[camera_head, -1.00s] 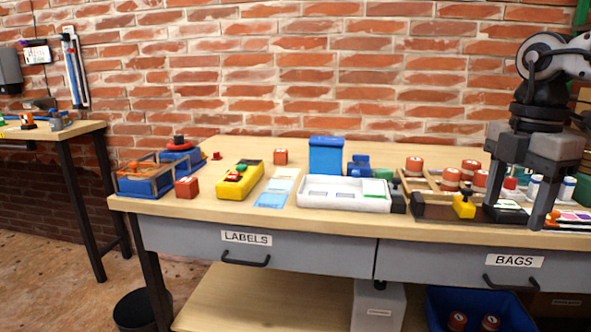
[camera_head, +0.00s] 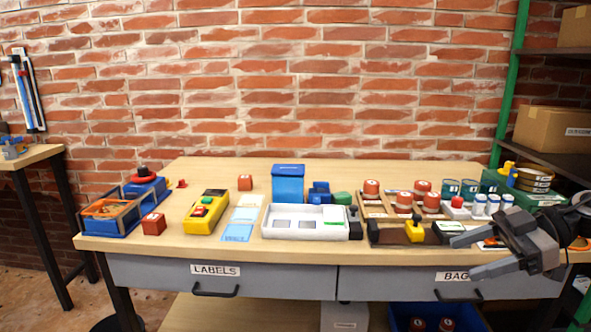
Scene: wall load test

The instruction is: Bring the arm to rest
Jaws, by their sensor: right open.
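My right gripper (camera_head: 460,256) is at the right edge of the camera_head view, in front of the bench's right end. Its two dark fingers point left and are spread apart, with nothing between them. It hangs in front of the BAGS drawer (camera_head: 505,281) and covers part of its label and some items at the bench's right end. The rest of my right arm runs out of the picture at the right. My left gripper is not in view.
The wooden bench (camera_head: 200,248) holds a yellow device (camera_head: 205,212), a white tray (camera_head: 305,232), a blue bin (camera_head: 288,185) and several red-capped jars (camera_head: 403,203). A shelf with cardboard boxes (camera_head: 552,128) stands at the right. Floor is open at the left.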

